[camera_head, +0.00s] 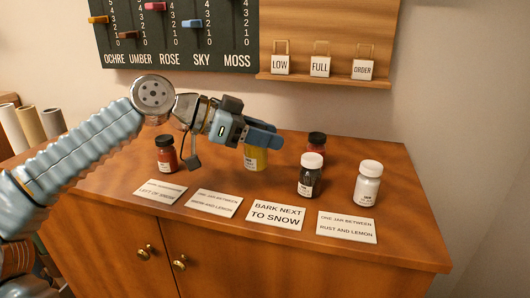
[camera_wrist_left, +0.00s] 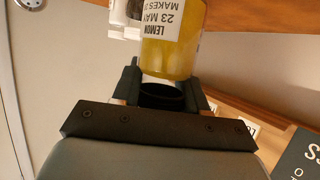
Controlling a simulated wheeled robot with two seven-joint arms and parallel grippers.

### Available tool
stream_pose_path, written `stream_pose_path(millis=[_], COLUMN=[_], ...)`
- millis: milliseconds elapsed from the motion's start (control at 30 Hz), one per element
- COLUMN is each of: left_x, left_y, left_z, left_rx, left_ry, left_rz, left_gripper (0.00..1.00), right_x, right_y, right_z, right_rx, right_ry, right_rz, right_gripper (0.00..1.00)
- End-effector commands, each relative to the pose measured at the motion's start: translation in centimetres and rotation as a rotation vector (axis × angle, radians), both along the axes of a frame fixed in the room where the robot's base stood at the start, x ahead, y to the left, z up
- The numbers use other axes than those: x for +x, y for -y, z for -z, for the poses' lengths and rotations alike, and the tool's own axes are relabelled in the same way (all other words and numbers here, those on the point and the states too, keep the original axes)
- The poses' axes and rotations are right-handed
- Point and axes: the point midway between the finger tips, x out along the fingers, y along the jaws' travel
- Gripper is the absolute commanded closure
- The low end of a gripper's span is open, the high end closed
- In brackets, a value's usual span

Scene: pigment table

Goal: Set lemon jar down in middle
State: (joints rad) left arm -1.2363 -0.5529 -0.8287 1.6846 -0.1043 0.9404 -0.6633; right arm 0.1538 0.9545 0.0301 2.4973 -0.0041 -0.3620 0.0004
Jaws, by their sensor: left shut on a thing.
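The lemon jar (camera_head: 256,159) holds yellow pigment. My left gripper (camera_head: 262,137) is shut on it near its top, and the fingers hide its lid. The jar is upright over the middle of the cabinet top, behind the row of cards; I cannot tell whether its base touches the wood. In the left wrist view the lemon jar (camera_wrist_left: 172,50) shows its label upside down, between the fingers (camera_wrist_left: 162,92). My right gripper is not in view.
A red jar (camera_head: 166,157) stands left, a dark red jar (camera_head: 316,146) behind right, a dark jar (camera_head: 310,177) nearer, and a white jar (camera_head: 368,185) far right. Several cards, including "Bark next to snow" (camera_head: 276,214), line the front of the cabinet top (camera_head: 410,240).

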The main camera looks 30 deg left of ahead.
Motion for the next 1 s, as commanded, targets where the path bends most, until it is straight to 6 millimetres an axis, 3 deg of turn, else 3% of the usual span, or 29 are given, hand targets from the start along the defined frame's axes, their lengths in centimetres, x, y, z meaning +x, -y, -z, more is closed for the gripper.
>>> stream_pose_path(millis=[267, 433, 867, 900, 1000], left_x=[1.8, 1.7, 1.7, 1.7, 1.7], left_y=[-0.8, -0.8, -0.8, -0.8, -0.8], left_z=[2.5, 4.9, 5.7, 5.6, 5.6], left_rx=[-0.001, -0.001, 0.0, 0.001, 0.001], left_ry=[-0.001, 0.0, 0.0, 0.0, 0.0], left_rz=[0.002, 0.001, -0.001, -0.001, -0.001], left_gripper=[0.91, 0.91, 0.91, 0.54, 0.39], right_x=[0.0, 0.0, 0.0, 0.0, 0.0], right_y=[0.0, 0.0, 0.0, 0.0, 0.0], right_z=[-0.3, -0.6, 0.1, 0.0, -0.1], right_rx=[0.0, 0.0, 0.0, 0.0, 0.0], right_ry=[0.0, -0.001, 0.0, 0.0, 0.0], right_rz=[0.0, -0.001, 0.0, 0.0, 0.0], right_gripper=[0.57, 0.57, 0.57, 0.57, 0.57])
